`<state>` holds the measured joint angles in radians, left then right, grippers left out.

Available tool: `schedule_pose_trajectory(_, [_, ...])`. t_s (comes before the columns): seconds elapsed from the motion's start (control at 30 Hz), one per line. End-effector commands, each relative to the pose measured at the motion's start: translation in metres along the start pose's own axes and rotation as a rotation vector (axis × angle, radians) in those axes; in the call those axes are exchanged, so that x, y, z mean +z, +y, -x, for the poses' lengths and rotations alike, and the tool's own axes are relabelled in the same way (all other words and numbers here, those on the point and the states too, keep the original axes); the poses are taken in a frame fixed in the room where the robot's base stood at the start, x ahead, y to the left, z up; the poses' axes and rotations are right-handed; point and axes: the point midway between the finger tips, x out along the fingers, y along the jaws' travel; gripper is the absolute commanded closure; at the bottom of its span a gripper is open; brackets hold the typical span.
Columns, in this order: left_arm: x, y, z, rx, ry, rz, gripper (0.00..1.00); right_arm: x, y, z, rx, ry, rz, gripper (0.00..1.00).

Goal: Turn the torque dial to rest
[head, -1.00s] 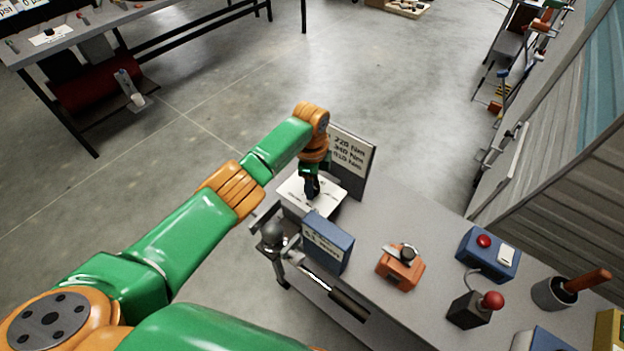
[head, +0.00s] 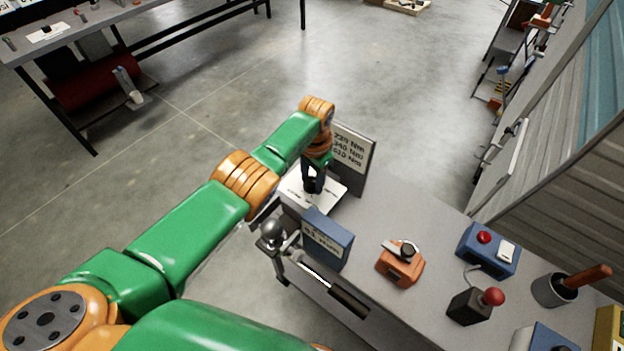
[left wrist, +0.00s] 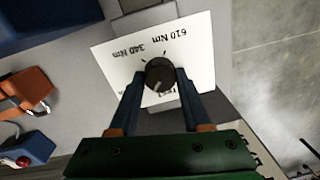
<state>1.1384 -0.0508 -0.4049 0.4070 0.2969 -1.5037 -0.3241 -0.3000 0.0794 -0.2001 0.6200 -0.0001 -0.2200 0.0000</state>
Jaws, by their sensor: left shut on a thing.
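The torque dial is a dark round knob (left wrist: 159,74) on a white plate (left wrist: 103,58) in the left wrist view. The plate carries the marks 340 Nm and 610 Nm; a further label is partly hidden by the gripper. My left gripper (left wrist: 161,78) is shut on the knob, one finger on each side. In the head view my left gripper (head: 313,183) reaches down onto the white plate (head: 332,195), and the knob is mostly hidden by the fingers. A pale pointer line on the knob is faint. My right gripper is not in view.
A grey sign (head: 352,158) with Nm values stands behind the plate. A blue box (head: 327,240) stands in front.

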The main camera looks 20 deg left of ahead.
Motion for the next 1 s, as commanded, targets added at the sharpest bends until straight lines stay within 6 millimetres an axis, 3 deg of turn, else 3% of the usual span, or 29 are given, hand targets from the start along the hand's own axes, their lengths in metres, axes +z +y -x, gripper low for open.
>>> schedule_pose_trajectory(0.6, [-0.001, -0.001, -0.002, -0.001, -0.028, 0.546, 1.0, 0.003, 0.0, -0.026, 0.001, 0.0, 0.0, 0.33])
schedule_pose_trajectory(1.0, [-0.001, -0.001, -0.001, -0.001, -0.039, 0.744, 1.0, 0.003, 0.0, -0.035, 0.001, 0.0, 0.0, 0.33])
